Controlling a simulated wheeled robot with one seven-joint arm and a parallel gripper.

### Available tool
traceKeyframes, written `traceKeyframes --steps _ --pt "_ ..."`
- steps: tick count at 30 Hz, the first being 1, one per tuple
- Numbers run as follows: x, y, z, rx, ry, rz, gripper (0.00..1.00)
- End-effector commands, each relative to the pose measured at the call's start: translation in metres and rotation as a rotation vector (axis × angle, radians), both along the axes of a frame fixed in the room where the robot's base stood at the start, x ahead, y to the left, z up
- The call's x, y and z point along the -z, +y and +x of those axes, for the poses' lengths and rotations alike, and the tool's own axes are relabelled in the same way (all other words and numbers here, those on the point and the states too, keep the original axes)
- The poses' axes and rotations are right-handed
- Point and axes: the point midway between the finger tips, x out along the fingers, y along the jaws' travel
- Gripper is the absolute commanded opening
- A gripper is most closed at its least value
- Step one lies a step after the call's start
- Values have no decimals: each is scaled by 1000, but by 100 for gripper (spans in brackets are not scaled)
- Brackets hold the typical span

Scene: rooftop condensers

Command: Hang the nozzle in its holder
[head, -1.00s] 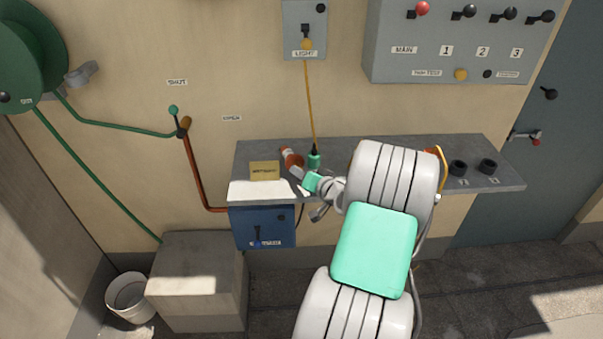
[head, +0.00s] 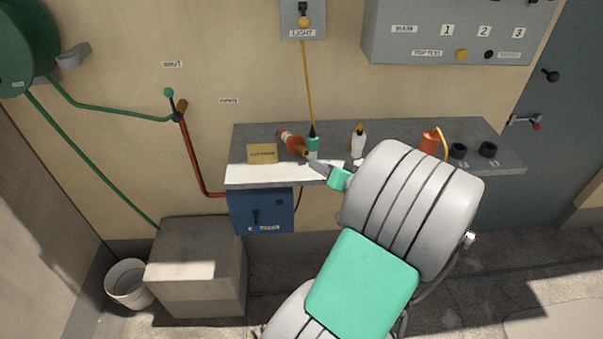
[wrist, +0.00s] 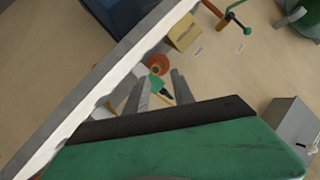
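An orange-red piece with a brass-coloured tip (head: 292,141), which looks like the nozzle, lies tilted on the grey shelf. It shows partly in the wrist view (wrist: 157,69), beyond my fingers. A grey bracket (head: 73,56) on the wall by the green reel looks like a holder; nothing shows in it. My gripper (head: 317,166) is over the shelf's front part, just right of the brass tip. In the wrist view its two fingers (wrist: 161,90) stand apart, with nothing clearly held between them. A green-and-white bottle (head: 313,144) stands close behind the fingertips.
The grey shelf (head: 260,132) also bears a yellow box (head: 262,153), a white bottle (head: 358,141), an orange canister (head: 429,143) and two black cups. A blue box (head: 262,209) hangs below. A grey block (head: 196,270) and white bucket (head: 128,284) stand lower left.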

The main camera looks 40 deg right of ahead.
Motion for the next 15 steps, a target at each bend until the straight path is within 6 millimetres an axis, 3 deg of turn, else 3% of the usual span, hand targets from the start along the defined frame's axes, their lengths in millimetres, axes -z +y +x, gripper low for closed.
traceKeyframes --steps 2,5,8,10,15 --pt "0 3 0 -8 6 -1 30" --pt "4 26 13 -77 65 -18 30" --pt "15 79 33 -224 208 -63 30" --pt "23 125 39 -341 344 -115 30" --pt "27 223 16 -545 657 -276 30"
